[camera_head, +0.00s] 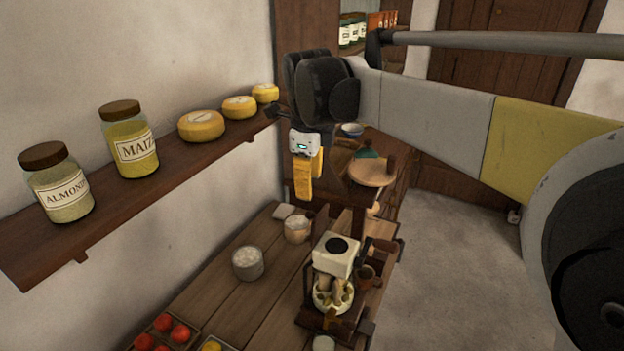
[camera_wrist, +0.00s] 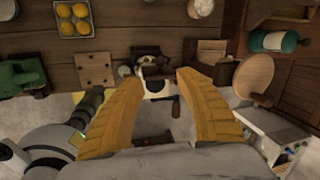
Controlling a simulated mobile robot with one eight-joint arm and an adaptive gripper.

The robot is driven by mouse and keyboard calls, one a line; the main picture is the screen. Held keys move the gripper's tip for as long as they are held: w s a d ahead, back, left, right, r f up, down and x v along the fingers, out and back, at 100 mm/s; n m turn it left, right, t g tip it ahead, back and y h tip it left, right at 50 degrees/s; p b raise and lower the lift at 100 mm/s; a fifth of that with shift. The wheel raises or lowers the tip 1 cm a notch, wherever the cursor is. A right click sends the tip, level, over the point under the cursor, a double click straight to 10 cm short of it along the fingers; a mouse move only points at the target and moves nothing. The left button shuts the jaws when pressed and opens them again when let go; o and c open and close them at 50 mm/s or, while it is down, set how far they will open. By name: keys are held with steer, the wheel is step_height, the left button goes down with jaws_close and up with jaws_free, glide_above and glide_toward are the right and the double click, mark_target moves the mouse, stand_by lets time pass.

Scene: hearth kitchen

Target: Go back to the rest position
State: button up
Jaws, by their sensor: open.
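My gripper (camera_head: 304,192) hangs from the end of my raised arm in the head view, its yellow fingers pointing down above the far part of the wooden table. In the wrist view my gripper (camera_wrist: 157,82) has its two yellow fingers spread wide. Nothing is held between them. A white and dark machine shows beyond the gap, apart from the fingers.
The wooden table (camera_head: 232,310) bears the white machine (camera_head: 335,255), a pale jar (camera_head: 247,264) and a tray of red fruit. A wall shelf (camera_head: 150,192) with jars and yellow cheeses runs along the left. Clear floor (camera_head: 450,250) lies right of the table.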

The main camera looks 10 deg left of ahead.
steer(key=s+d+f+n+t+b, duration=0.1)
steer(key=s+d+f+n+b, duration=0.35)
steer(key=d, duration=0.45)
steer(key=s+d+f+n+t+b, duration=0.1)
steer(key=s+d+f+n+b, duration=0.2)
steer(key=s+d+n, duration=0.4)
steer(key=s+d+f+n+t+b, duration=0.2)
steer(key=s+d+f+n+b, duration=0.4)
steer(key=s+d+f, duration=0.5)
step_height(320, 180, down, 3)
steer(key=shift+s+f+n+t, duration=0.1)
steer(key=shift+s+n+t, duration=0.3)
steer(key=shift+n, duration=0.75)
